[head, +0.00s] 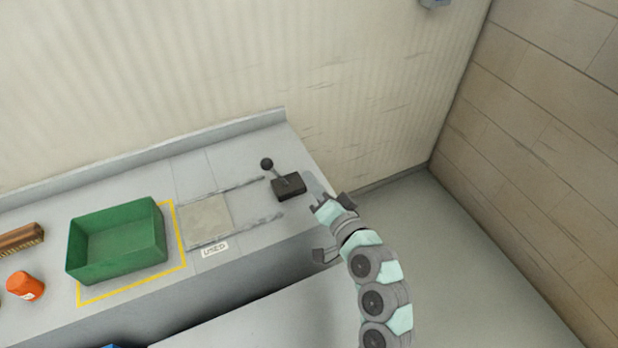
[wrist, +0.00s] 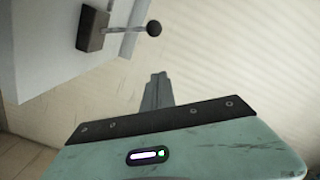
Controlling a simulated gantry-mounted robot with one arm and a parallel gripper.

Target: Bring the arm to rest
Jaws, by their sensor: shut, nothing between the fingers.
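My gripper (head: 313,185) is at the right end of the bench in the head view, just right of a dark lever box (head: 288,188) with a black ball knob (head: 267,163). In the wrist view my gripper's fingers (wrist: 157,92) are together, with nothing between them. The lever box (wrist: 93,27) and its knob (wrist: 153,28) show at the upper left there, apart from the fingers. My arm reaches up from the bottom of the head view.
A green bin (head: 117,242) stands inside a yellow outline on the bench (head: 232,276). A grey square plate (head: 206,219), a "USED" label (head: 215,250), an orange container (head: 25,286) and a brown brush (head: 20,238) lie along it. The floor (head: 470,270) at right is clear.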

